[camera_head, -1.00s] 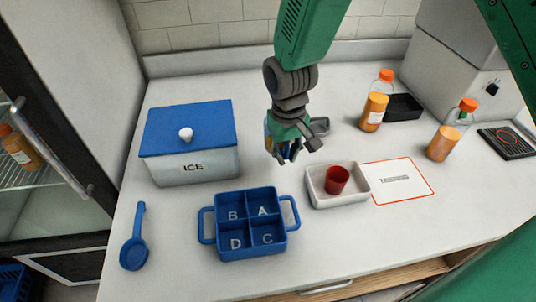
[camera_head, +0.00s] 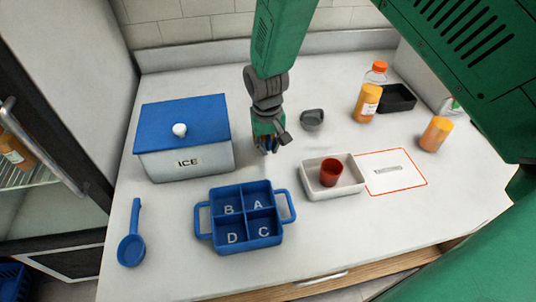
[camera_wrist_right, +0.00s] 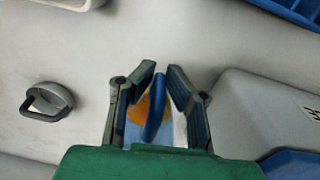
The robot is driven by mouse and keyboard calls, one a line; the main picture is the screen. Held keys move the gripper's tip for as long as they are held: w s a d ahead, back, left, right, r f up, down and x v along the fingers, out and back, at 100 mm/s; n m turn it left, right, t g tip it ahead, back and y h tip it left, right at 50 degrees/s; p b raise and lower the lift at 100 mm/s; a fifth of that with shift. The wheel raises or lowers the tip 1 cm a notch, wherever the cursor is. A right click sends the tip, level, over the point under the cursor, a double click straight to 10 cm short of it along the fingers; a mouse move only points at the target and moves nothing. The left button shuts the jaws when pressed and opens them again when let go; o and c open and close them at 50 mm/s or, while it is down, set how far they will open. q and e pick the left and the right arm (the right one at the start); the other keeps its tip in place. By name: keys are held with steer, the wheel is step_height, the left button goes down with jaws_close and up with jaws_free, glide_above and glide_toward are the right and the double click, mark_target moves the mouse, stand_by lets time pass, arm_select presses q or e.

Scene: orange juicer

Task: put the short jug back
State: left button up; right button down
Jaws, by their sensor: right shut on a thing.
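My right gripper (camera_head: 268,143) hangs above the counter between the ice box and the white tray. Its fingers (camera_wrist_right: 160,105) are shut on a blue handle (camera_wrist_right: 156,108) in the right wrist view. Orange and pale blue show behind the handle; this looks like the short jug, but the fingers hide most of it. In the head view only a small blue and pale patch shows at the fingertips. I cannot tell whether the jug touches the counter. My left gripper is not in view.
The blue-lidded ice box (camera_head: 187,158) is left of the gripper; a blue divided caddy (camera_head: 238,243) is in front. A white tray (camera_head: 345,191) holds a red cup (camera_head: 330,172). A grey cup (camera_head: 312,119) stands behind. Orange bottles (camera_head: 367,102) and a black tray (camera_head: 398,97) are at the right.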

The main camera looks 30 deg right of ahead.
mark_target(269, 165)
step_height(269, 165, down, 4)
steer(key=shift+s+d+r, duration=0.1)
steer(key=shift+r, duration=0.05)
stand_by(0.3)
steer(key=c, duration=1.6)
jaws_free()
steer(key=r, duration=1.2)
steer(key=shift+a, duration=0.35)
